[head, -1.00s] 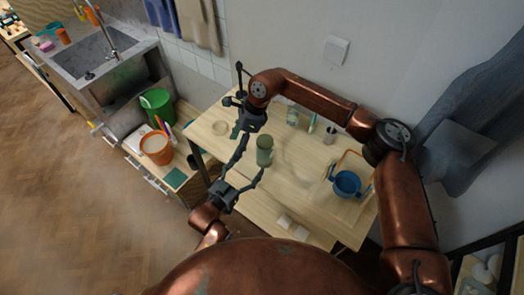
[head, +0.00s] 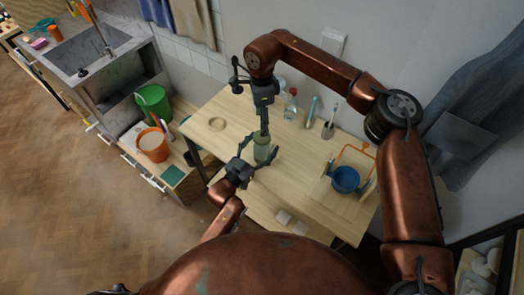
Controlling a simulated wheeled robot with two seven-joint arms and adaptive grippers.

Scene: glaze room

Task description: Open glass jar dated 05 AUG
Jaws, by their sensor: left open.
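A green glass jar (head: 262,154) stands upright on the pale wooden table (head: 225,145). Its label and date cannot be read from here. My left gripper (head: 258,157) comes from the lower left and is open, with its fingers on either side of the jar; contact is not clear. My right gripper (head: 265,133) points down from above, its fingertips at the top of the jar. Its fingers are seen edge-on and hide part of the jar's top, so I cannot tell whether they are open or grip the lid.
A ring (head: 217,124) lies left on the table. A clear bottle (head: 291,105), a blue-green upright tool (head: 311,112) and a brush cup (head: 328,131) stand along the back. A blue pot (head: 345,179) is on the right. Pale blocks (head: 284,216) lie at the front.

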